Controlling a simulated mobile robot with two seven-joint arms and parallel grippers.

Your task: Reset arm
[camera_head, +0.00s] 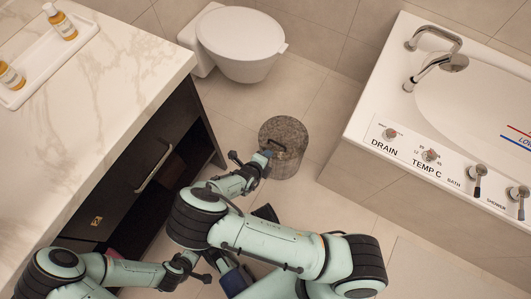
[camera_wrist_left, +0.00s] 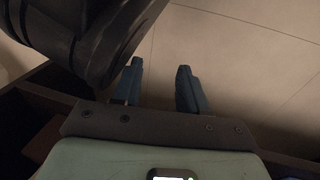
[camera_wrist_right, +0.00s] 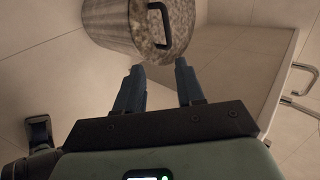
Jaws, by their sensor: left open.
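My right gripper (camera_head: 264,156) is at the end of the arm reaching to the speckled stone-look bin (camera_head: 290,165), close to the dark handle on its top. In the right wrist view, the gripper (camera_wrist_right: 160,66) has its fingers apart with nothing between them, and the bin (camera_wrist_right: 110,22) and its handle (camera_wrist_right: 150,28) lie just beyond the tips. My left gripper (camera_head: 232,276) is low beside the cabinet, partly covered by my right arm. In the left wrist view, the gripper (camera_wrist_left: 158,66) is open and empty above the tiled floor.
A black cabinet (camera_head: 120,185) with a marble top (camera_head: 120,75) stands left; a white tray (camera_head: 45,65) with bottles is on it. A toilet (camera_head: 240,45) is behind. A white bathtub (camera_head: 390,95) with taps stands right. Tiled floor (camera_head: 340,120) is clear around the bin.

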